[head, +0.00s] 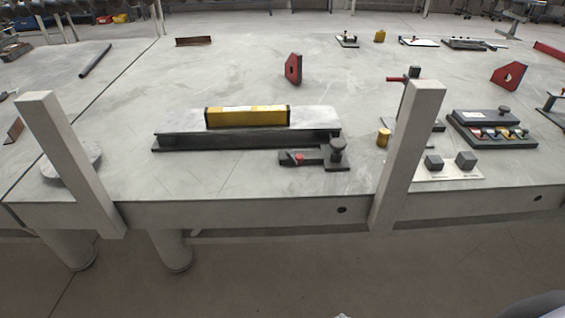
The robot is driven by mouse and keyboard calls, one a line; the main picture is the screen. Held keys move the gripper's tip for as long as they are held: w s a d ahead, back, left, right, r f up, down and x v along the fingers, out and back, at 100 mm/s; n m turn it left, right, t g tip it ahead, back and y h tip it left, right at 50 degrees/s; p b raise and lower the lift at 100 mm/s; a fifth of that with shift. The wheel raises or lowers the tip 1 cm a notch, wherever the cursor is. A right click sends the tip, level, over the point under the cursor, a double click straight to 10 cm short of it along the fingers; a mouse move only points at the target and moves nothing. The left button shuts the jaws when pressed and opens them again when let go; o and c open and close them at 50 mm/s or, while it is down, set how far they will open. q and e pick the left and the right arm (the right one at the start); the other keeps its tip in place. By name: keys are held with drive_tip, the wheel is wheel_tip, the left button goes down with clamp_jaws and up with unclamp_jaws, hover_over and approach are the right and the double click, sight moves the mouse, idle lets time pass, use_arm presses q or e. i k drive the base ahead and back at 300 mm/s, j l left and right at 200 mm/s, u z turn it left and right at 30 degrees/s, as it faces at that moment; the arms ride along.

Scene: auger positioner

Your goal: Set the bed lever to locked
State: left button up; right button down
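A long dark bed-like fixture (230,142) lies near the front edge of the table, with a pale plate and a yellow block (247,117) on top. At its front right is a small dark mechanism (318,157) with a red tip (298,158) and a round dark knob (338,146). A dark upright stand with a red handle (394,79) is partly hidden behind the right grey post. I cannot tell which part is the bed lever, or how it is set. Neither of my grippers is in view.
Two tilted grey posts (70,165) (408,155) rise at the table's front edge. At right are a dark box with colored knobs (505,130), a white plate with two dark blocks (452,174) and a yellow cylinder (383,138).

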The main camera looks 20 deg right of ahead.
sight(298, 159)
drive_tip(key=i+j+z, duration=0.2)
drive_tip(key=j, duration=0.45)
drive_tip(key=j+z, duration=0.2)
drive_tip(key=j, duration=0.5)
drive_tip(key=i+j+z, duration=0.2)
drive_tip(key=j, duration=0.5)
drive_tip(key=k, duration=0.1)
